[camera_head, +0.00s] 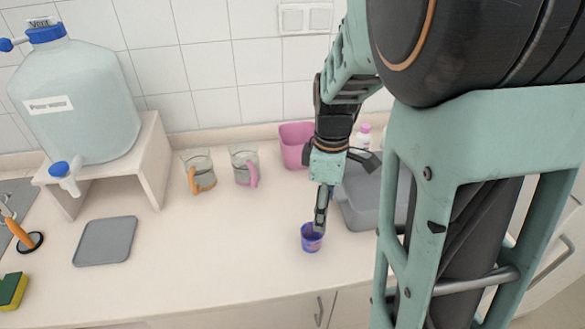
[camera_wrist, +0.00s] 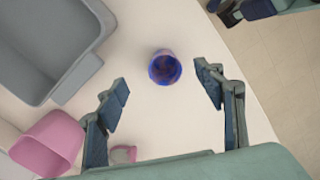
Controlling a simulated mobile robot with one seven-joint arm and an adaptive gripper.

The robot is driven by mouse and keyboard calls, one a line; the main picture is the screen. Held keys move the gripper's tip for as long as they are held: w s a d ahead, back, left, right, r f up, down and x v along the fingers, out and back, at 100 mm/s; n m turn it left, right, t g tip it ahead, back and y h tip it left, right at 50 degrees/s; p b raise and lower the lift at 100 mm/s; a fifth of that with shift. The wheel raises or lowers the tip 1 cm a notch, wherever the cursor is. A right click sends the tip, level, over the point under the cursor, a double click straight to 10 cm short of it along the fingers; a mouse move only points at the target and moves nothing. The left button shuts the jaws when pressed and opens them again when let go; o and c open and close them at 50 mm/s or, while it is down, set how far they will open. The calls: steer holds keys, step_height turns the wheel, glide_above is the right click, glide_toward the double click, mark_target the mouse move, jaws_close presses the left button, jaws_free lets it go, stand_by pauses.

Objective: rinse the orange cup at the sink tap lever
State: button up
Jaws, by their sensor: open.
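A clear glass cup with an orange handle (camera_head: 201,178) stands upright on the counter, left of a similar cup with a pink handle (camera_head: 244,165). An orange lever-like part (camera_head: 17,229) with a dark round base is at the left edge, beside a grey sink-like surface (camera_head: 12,192); most of that area is out of frame. My gripper (camera_head: 320,218) is open and pointing down over a small blue-purple cup (camera_head: 311,240), well to the right of the orange-handled cup. In the wrist view, my gripper (camera_wrist: 163,84) has the blue cup (camera_wrist: 165,67) between and just beyond its fingertips.
A water jug (camera_head: 80,105) with a blue spigot stands on a stand (camera_head: 152,150). A grey mat (camera_head: 104,241) lies before it. A yellow-green sponge (camera_head: 12,290) is front left. A pink bin (camera_head: 295,150) and grey tub (camera_head: 362,205) flank my arm. The middle counter is clear.

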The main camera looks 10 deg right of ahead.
glide_toward(312, 236)
steer(key=shift+s+a+f, duration=0.1)
steer(key=shift+s+f, duration=0.25)
steer(key=shift+s, duration=0.2)
steer(key=shift+s+f, duration=0.35)
steer(key=shift+s, duration=0.25)
steer(key=shift+a+f, duration=0.2)
steer(key=shift+f, duration=2.75)
steer(key=shift+c, duration=0.6)
steer(key=c, duration=0.8)
steer(key=shift+c, duration=0.7)
steer(key=shift+r, duration=0.15)
